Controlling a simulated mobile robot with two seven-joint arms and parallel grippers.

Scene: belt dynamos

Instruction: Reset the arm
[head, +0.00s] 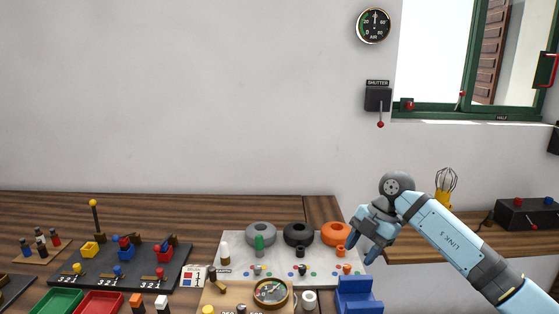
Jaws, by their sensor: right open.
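My right arm (455,240) comes in from the lower right, light blue with a dark wrist joint. My right gripper (364,246) is open and empty, held above the table's right part beside the orange ring. The fingers point down and left. I cannot tell whether a finger touches anything. My left gripper is out of view.
A pale board (228,247) holds a grey ring (261,233), a black ring (298,233) and an orange ring (335,233). A blue holder (357,295) stands below the gripper. A whisk (446,181) stands at right. A shutter lever box (378,98) hangs on the wall.

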